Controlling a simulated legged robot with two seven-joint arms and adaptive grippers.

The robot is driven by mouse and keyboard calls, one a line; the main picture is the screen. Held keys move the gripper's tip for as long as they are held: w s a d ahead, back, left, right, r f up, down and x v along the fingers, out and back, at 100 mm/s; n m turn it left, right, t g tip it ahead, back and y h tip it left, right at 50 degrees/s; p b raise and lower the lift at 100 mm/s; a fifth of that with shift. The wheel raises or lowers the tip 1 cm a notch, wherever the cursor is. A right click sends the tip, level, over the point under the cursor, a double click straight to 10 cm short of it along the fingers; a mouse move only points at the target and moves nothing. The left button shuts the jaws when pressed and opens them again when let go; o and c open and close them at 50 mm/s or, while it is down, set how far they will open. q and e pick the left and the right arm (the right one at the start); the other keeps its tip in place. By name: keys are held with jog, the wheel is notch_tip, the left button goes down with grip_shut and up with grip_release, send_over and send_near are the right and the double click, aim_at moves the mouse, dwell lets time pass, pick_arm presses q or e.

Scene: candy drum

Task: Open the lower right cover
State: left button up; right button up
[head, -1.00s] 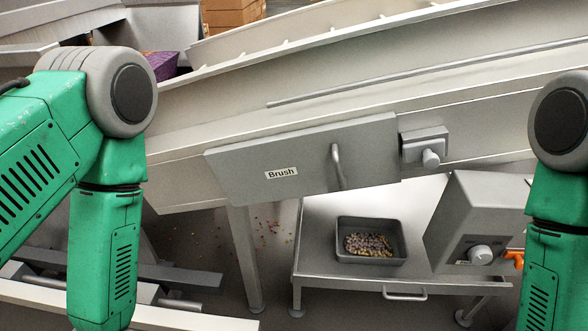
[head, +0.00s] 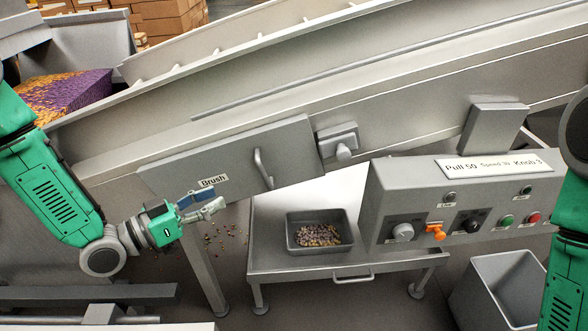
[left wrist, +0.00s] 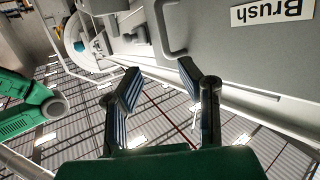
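A flat grey cover (head: 215,160) marked "Brush" sits shut on the side of the sloped conveyor. It has a bar handle (head: 262,168) near its right end. My left gripper (head: 218,203) is open and empty, just below and left of the handle, in front of the cover's lower edge. In the left wrist view the cover (left wrist: 235,55) shows upside down, with the handle (left wrist: 168,30) ahead of the spread fingers (left wrist: 160,78) and apart from them. My right gripper is not in view; only part of my right arm shows at the right edge.
A latch block with a round knob (head: 343,150) is right of the cover. A control box (head: 460,205) with knobs and buttons stands farther right. A dark tray (head: 320,245) of candies rests on a low metal table (head: 275,262) below. A grey bin (head: 500,285) stands lower right.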

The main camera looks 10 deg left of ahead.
aim_at(264, 173)
pick_arm(q)
jog(key=x, duration=1.2)
jog(key=shift+w+d+r+b, duration=0.2)
jog(key=shift+d+b, duration=0.1)
jog(key=shift+b, duration=0.05)
jog(key=shift+w+d, duration=0.1)
jog(key=shift+w, duration=0.15)
jog(key=shift+w+f, duration=0.1)
jog(key=shift+w, duration=0.05)
jog(key=shift+a, duration=0.8)
jog(key=shift+d, duration=0.1)
jog(key=c, duration=0.4)
jog(key=shift+d, duration=0.3)
grip_shut()
jog(key=shift+d, duration=0.4)
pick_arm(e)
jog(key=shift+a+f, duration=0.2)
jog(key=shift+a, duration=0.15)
pick_arm(q)
jog(key=shift+a, duration=0.2)
